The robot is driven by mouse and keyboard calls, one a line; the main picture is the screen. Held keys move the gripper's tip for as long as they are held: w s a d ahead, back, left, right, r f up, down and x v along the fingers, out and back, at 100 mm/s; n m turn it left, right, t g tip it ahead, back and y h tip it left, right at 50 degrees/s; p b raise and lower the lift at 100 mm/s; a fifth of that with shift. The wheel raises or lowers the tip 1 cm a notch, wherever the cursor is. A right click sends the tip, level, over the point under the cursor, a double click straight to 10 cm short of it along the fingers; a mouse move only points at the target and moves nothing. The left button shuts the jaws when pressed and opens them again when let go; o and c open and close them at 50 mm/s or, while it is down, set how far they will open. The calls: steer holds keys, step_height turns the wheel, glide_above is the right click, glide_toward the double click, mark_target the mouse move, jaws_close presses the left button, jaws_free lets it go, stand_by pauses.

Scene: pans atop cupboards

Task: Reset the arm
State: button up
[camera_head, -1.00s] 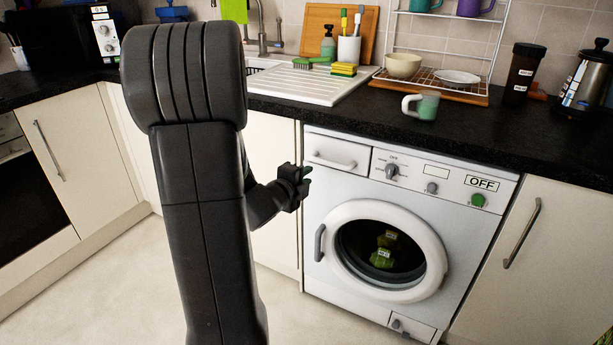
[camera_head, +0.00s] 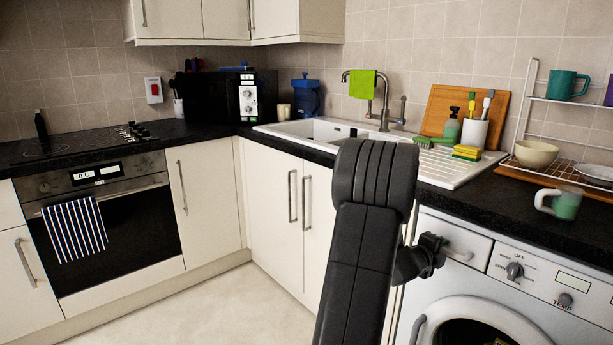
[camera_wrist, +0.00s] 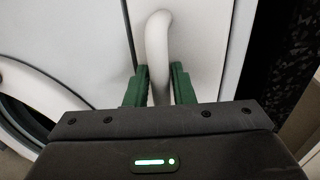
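My gripper (camera_head: 436,250) is beside the washing machine's detergent drawer in the head view, in front of its left part. In the wrist view its two green fingers (camera_wrist: 158,84) stand apart, one on each side of the white drawer handle (camera_wrist: 158,45). The fingers look open; whether they touch the handle I cannot tell. In the head view the drawer handle (camera_head: 458,254) shows just right of my gripper. The drawer looks closed. My arm stands upright in front of the counter and hides part of it.
The washing machine (camera_head: 500,290) is at the lower right. A black worktop (camera_head: 500,212) with a mug (camera_head: 563,204), a bowl (camera_head: 536,154) and a sink (camera_head: 320,130) runs above. An oven (camera_head: 120,220) stands at the left. The floor (camera_head: 200,310) is clear.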

steer(key=shift+v, duration=1.35)
steer(key=shift+f, duration=0.15)
